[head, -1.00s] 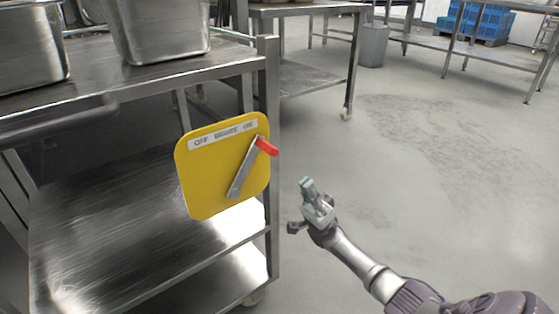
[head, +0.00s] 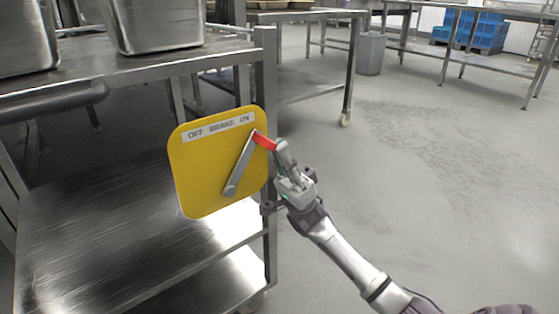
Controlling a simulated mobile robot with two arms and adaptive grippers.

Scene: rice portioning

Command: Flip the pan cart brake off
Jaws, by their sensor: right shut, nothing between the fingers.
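The pan cart (head: 262,62) is a steel cart at the left of the head view. A yellow brake plate (head: 205,172) is fixed at its corner, labelled OFF, BRAKE, ON from left to right. A grey brake lever (head: 240,166) with a red tip (head: 265,141) leans up to the right, its tip under ON. My right gripper (head: 281,150) is shut and empty. Its fingertips are at the right side of the red tip, close to it or touching; I cannot tell which. My left gripper is not in view.
Steel pans (head: 155,25) stand on the cart top. A push handle (head: 55,102) sticks out at the left. Steel tables (head: 300,88), a grey bin (head: 370,54) and blue crates (head: 489,32) are behind. The floor to the right is clear.

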